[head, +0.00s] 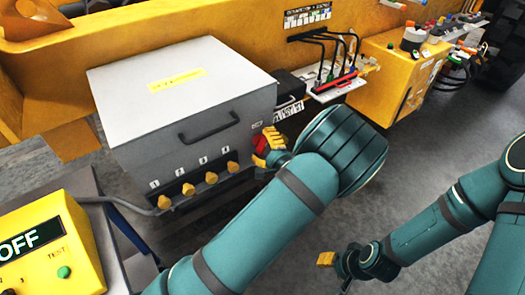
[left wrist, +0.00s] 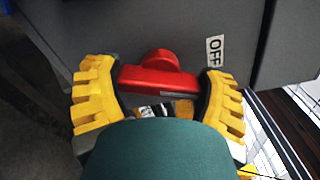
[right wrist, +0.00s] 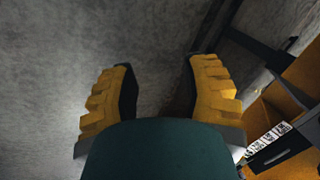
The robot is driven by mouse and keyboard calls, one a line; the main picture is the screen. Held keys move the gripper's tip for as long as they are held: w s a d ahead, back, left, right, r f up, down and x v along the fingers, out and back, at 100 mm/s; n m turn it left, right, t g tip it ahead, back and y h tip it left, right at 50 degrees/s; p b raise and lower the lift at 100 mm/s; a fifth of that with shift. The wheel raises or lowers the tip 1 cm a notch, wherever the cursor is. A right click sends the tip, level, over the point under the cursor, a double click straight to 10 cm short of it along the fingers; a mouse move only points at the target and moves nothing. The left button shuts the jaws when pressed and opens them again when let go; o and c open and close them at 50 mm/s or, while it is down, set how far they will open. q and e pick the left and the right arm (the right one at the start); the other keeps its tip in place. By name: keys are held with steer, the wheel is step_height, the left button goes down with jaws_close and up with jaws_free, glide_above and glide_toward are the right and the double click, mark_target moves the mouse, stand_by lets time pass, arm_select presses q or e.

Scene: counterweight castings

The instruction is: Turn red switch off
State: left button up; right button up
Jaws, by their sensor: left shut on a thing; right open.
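The red switch (head: 260,144) is on the right end of the grey box (head: 180,85), mostly hidden by my left gripper (head: 268,142) in the head view. In the left wrist view, the red switch (left wrist: 157,80) has a round hub and a bar handle lying roughly crosswise between the two yellow fingers. My left gripper is shut on that handle. A white "OFF" label (left wrist: 214,50) is on the panel just right of the handle. My right gripper (right wrist: 160,92) is open and empty, low over the floor and away from the box.
The grey box has a lid handle and several yellow knobs (head: 210,178) along its front. A yellow unit showing "OFF" (head: 45,245) stands at the lower left. A cable panel (head: 330,85) and yellow cabinet (head: 400,75) lie beyond. Bare floor is around my right gripper.

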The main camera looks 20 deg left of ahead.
arm_select(q)
steer(key=n+b, duration=0.3)
steer(key=b, duration=0.1)
steer(key=shift+f+n, duration=0.3)
steer(key=shift+n, duration=0.1)
steer(key=shift+r+n+b, duration=0.15)
steer(key=shift+n+b, duration=0.55)
steer(key=shift+b, duration=0.15)
steer(key=o, duration=1.1)
steer(key=shift+r, duration=0.1)
steer(key=shift+s+d, duration=0.1)
steer(key=shift+d, duration=0.05)
steer(key=v, duration=1.1)
steer(key=shift+s+d, duration=0.3)
